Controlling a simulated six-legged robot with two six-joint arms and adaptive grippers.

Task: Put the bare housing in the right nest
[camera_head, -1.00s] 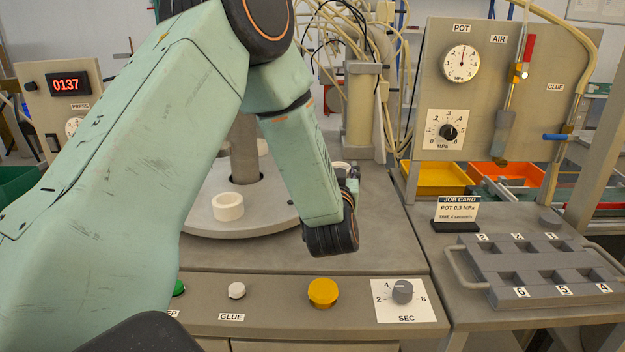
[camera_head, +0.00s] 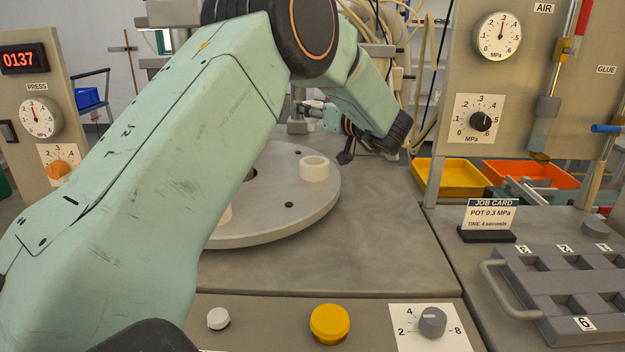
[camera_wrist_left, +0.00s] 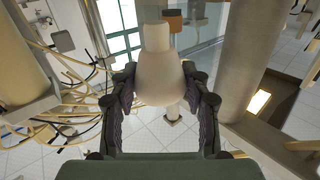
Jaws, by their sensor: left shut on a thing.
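My left gripper (camera_head: 322,116) is behind the turntable's front part, reaching away from me. In the left wrist view its two fingers (camera_wrist_left: 160,88) are shut on the sides of a cream, bulb-shaped housing (camera_wrist_left: 160,72) with a narrower neck. In the head view the held housing is small and hard to make out. A white ring-shaped nest (camera_head: 314,169) stands on the right of the grey round turntable (camera_head: 290,215), apart from the gripper. Another white ring (camera_head: 225,214) is mostly hidden by my left arm. My right gripper is not in view.
A thick post (camera_wrist_left: 252,55) stands close on the right in the wrist view, with hoses (camera_wrist_left: 75,85) on the left. A job card (camera_head: 490,216) and a grey numbered tray (camera_head: 520,290) are at the right. The bench right of the turntable is clear.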

